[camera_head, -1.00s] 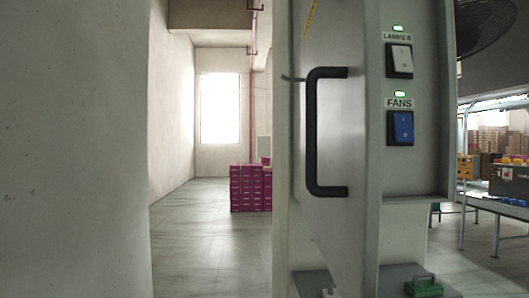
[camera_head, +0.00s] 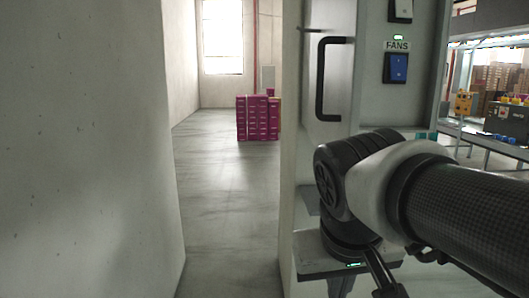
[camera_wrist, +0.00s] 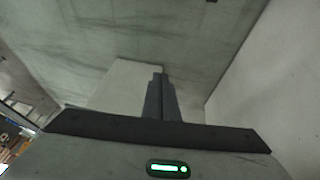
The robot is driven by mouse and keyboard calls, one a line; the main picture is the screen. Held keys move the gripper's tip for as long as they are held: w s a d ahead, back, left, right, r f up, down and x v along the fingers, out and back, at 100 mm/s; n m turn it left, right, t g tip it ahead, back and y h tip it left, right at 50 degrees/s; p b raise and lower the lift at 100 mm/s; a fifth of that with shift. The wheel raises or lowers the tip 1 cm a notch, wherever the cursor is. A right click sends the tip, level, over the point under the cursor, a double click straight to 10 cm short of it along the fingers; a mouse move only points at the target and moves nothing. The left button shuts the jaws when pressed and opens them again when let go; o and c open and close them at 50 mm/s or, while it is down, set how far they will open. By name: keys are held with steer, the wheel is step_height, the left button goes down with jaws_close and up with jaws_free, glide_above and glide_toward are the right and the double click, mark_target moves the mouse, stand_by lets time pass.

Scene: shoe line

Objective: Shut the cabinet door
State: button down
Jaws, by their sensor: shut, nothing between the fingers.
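The grey cabinet door (camera_head: 342,60) shows in the head view as a narrow, slanted panel, standing at an angle to the switch panel beside it. Its black D-shaped handle (camera_head: 322,85) is upright on the door's face. My arm reaches in from the lower right, with its wrist low and in front of the cabinet. In the wrist view my gripper (camera_wrist: 161,82) has its dark fingers together, with nothing between them. They appear apart from the door and handle. In the head view the fingertips cannot be made out clearly, and my arm hides the cabinet's lower part.
The switch panel holds a blue FANS switch (camera_head: 398,67). Pink boxes (camera_head: 258,117) stand on the floor farther back. A pale wall (camera_head: 85,150) closes the left side. The floor between wall and cabinet is clear. A table with goods (camera_head: 505,128) stands at right.

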steer(key=w+a+r+m+h+p, duration=0.1)
steer(key=w+a+r+h+p, duration=0.2)
steer(key=r, duration=0.5)
steer(key=w+a+r+p, duration=0.2)
steer(key=w+r+p, duration=0.3)
steer(key=w+r, duration=0.15)
steer(key=w+a+r+m+h+p, duration=0.1)
steer(key=w+a+r+h+p, duration=0.15)
steer(key=w+r+p, duration=0.4)
steer(key=d+f+b, duration=0.1)
steer(key=d+f, duration=0.5)
steer(key=d, duration=0.2)
steer(key=shift+d+f+y, duration=0.2)
steer(key=shift+d+y, duration=0.1)
steer(key=shift+y, duration=0.05)
steer(key=shift+w, duration=0.1)
